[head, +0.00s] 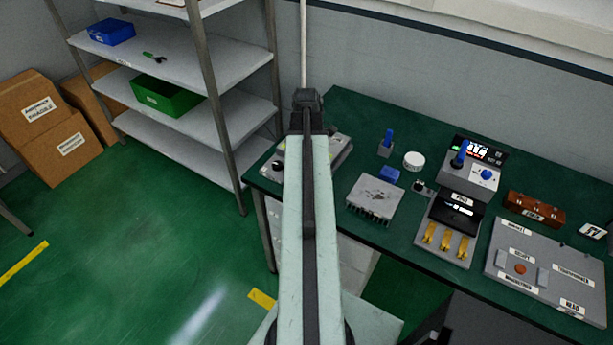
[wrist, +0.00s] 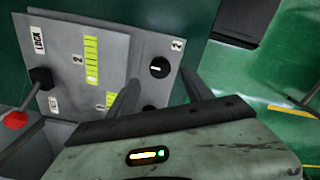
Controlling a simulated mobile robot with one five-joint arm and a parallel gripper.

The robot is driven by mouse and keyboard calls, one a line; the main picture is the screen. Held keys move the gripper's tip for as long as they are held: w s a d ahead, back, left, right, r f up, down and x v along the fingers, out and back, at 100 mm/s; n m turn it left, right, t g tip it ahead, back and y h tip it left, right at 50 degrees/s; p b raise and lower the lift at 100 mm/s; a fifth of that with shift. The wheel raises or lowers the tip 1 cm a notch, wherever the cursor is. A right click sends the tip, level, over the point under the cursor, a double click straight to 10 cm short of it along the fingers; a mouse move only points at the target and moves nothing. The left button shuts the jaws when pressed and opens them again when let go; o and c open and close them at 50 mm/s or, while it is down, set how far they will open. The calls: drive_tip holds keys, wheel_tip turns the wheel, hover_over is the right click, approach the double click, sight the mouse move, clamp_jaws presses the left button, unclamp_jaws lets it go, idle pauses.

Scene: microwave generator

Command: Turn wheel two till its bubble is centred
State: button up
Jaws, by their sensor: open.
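A grey levelling plate (wrist: 118,55) fills the upper left of the wrist view. Wheel two (wrist: 159,67) is a black round knob with a pale mark, beside a "2" label. Vial two (wrist: 91,60) is a yellow-green strip; a pale spot, apparently its bubble, sits near its lower end, off the middle. My gripper (wrist: 160,78) is open, with one finger on each side of wheel two in the picture. I cannot tell whether the fingers touch it. A second black knob (wrist: 149,109) is partly hidden behind the fingers. In the head view my arm hides much of the device (head: 340,150).
A black lever (wrist: 41,78) with a red end (wrist: 15,119) stands by the LOCK label. In the head view, a finned grey block (head: 375,198), a blue block (head: 389,175) and a white round piece (head: 414,160) lie right of my arm on the green bench.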

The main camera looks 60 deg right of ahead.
wheel_tip(320, 180, down, 7)
drive_tip(key=b, duration=0.5)
drive_tip(key=shift+r+b, duration=0.15)
drive_tip(key=shift+b, duration=0.2)
drive_tip(key=shift+r, duration=0.15)
